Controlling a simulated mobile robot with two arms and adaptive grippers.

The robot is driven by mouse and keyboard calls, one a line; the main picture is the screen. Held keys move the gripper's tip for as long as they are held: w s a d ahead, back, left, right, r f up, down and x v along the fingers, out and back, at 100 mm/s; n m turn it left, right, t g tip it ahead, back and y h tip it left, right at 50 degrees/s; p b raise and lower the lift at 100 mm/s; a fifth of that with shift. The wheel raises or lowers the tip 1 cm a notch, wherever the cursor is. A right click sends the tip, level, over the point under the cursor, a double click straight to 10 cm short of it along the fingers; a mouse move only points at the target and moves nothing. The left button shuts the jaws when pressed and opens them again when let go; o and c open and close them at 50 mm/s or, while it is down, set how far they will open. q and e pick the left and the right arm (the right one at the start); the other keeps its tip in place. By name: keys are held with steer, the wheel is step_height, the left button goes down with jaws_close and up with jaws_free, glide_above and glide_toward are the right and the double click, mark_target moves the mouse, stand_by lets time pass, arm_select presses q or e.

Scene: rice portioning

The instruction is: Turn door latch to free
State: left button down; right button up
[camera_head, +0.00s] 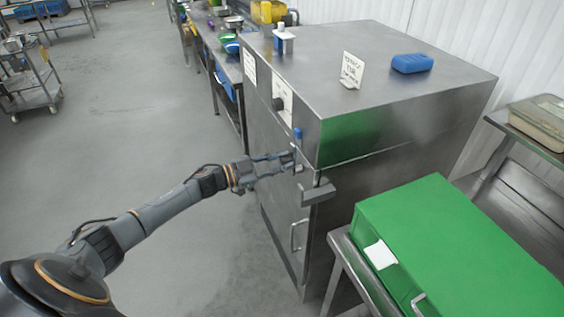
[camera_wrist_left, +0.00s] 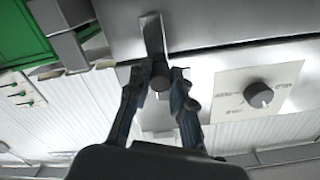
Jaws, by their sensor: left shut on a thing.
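The door latch shows in the left wrist view as a flat grey metal bar (camera_wrist_left: 152,35) with a short round knob (camera_wrist_left: 160,80) at its end. My left gripper (camera_wrist_left: 162,82) is shut around the knob, one finger on each side. In the head view my left gripper (camera_head: 294,160) is at the upper front corner of the steel cabinet (camera_head: 400,165), and its fingers hide most of the latch. A small blue-tipped part (camera_head: 298,134) stands just above the fingers. The cabinet door (camera_head: 275,185) looks closed. My right gripper is not in view.
A grey bracket (camera_head: 317,192) juts out just right of the fingers. A dial (camera_head: 278,104) is on the panel above. A door handle (camera_head: 296,236) sits lower down. A green box (camera_head: 460,250) stands close at the right.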

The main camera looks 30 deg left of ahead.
arm_select(q)
steer(key=shift+a+n, duration=0.15)
steer(key=shift+n, duration=0.15)
steer(key=c, duration=1.4)
jaws_free()
steer(key=shift+w, duration=0.1)
steer(key=shift+c, duration=0.2)
steer(key=v, duration=1.2)
steer(key=shift+f, duration=0.1)
